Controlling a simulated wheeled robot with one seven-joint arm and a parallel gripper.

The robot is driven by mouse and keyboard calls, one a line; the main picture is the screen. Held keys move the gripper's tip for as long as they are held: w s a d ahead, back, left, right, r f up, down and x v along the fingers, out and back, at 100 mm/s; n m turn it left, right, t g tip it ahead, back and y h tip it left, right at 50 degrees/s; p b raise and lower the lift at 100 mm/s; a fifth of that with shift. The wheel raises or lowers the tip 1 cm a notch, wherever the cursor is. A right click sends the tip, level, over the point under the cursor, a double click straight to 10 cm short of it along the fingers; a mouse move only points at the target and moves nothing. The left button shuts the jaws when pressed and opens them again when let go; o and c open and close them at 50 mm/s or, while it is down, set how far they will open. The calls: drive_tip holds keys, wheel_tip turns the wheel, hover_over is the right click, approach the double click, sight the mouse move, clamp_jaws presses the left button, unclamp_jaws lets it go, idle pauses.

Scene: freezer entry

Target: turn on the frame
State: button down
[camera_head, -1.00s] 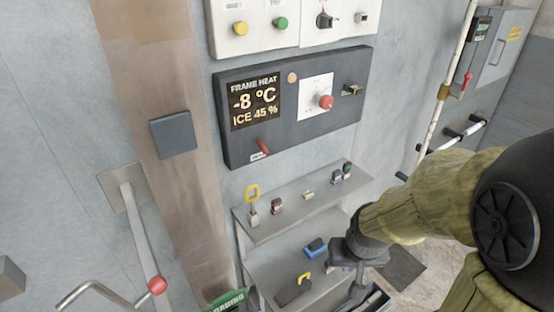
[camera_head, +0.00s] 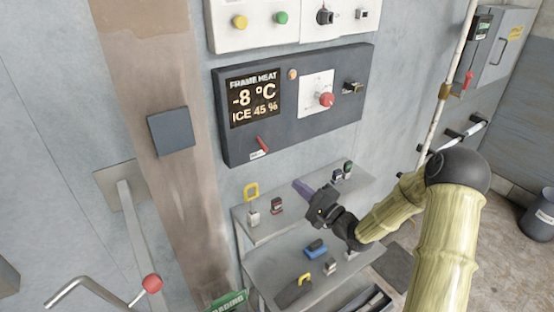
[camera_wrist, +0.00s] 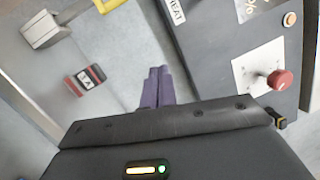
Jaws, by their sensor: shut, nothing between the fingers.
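The dark frame heat panel (camera_head: 220,130) is on the wall in the head view; its display (camera_head: 254,97) reads "FRAME HEAT -8 °C ICE 45 %". It carries a red knob (camera_head: 326,99) on a white plate, a small orange button or lamp (camera_head: 293,74), a red lever (camera_head: 262,144) at lower left and a dark switch or connector (camera_head: 353,87) at right. In the wrist view the red knob (camera_wrist: 279,79) is at right. My gripper (camera_head: 303,187) is below the panel, over the upper shelf, with its purple fingers (camera_wrist: 157,88) together and empty, apart from the panel.
The shelf (camera_head: 262,234) under the panel holds a yellow-shackled padlock (camera_head: 253,206) and small blocks. A control plate (camera_head: 250,40) with yellow and green buttons is above. A red-knobbed handle (camera_head: 151,284) stands at lower left. A vertical pipe (camera_head: 440,105) runs at right.

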sight(262, 144)
drive_tip(key=d+r+m+t+y, duration=0.1)
drive_tip(key=s+r+m+y, duration=0.1)
drive_tip(key=y, duration=0.1)
drive_tip(key=shift+s+d+r+m+t, duration=0.1)
drive_tip(key=shift+d+m+t, duration=0.3)
drive_tip(key=w+a+r+p, duration=0.3)
drive_tip(key=a+r+p, duration=0.3)
drive_tip(key=a, duration=0.2)
drive_tip(key=shift+w+a+r, duration=0.25)
drive_tip(key=shift+a+r, duration=0.1)
drive_tip(key=shift+a, duration=0.05)
drive_tip(key=shift+d+r, duration=0.1)
drive_tip(key=shift+d, duration=0.05)
drive_tip(key=shift+p, duration=0.35)
